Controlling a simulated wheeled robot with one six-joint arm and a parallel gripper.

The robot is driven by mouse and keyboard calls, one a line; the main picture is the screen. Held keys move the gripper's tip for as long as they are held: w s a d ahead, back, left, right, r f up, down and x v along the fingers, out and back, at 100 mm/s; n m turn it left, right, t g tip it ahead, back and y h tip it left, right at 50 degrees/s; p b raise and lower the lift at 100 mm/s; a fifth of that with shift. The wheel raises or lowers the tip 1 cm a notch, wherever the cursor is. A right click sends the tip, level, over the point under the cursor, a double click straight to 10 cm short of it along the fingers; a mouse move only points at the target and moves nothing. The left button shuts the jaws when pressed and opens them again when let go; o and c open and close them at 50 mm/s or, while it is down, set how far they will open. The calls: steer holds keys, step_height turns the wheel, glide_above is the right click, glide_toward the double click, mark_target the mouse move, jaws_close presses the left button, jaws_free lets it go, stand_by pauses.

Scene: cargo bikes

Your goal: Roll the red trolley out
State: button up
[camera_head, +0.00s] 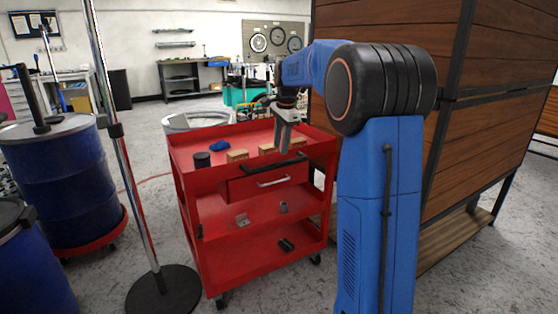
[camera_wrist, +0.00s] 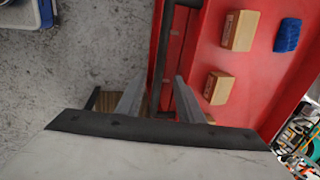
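The red trolley (camera_head: 222,179) stands upright on its wheels in the middle of the head view, with a top tray, a drawer and two lower shelves. A black handle bar (camera_head: 290,163) runs along its near top edge. My gripper (camera_head: 284,146) points down at this edge. In the wrist view, the open fingers (camera_wrist: 160,97) lie on either side of the black bar (camera_wrist: 166,62), beside the red tray edge (camera_wrist: 190,70). No contact with the bar shows, and I cannot tell whether the fingertips reach down to it.
Small boxes (camera_head: 237,156), a blue item (camera_head: 220,146) and a black cup (camera_head: 202,160) lie on the tray. A stand with a round base (camera_head: 165,293) and blue drums (camera_head: 62,175) are at left. A wooden-panelled structure (camera_head: 480,110) is at right. A pale round tub (camera_head: 197,119) is behind.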

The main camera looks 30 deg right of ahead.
mark_target(279, 163)
steer(key=f, duration=0.3)
steer(key=w+f, duration=0.1)
steer(key=f, duration=0.3)
steer(key=shift+w+f, duration=0.15)
steer(key=shift+w, duration=0.05)
jaws_close()
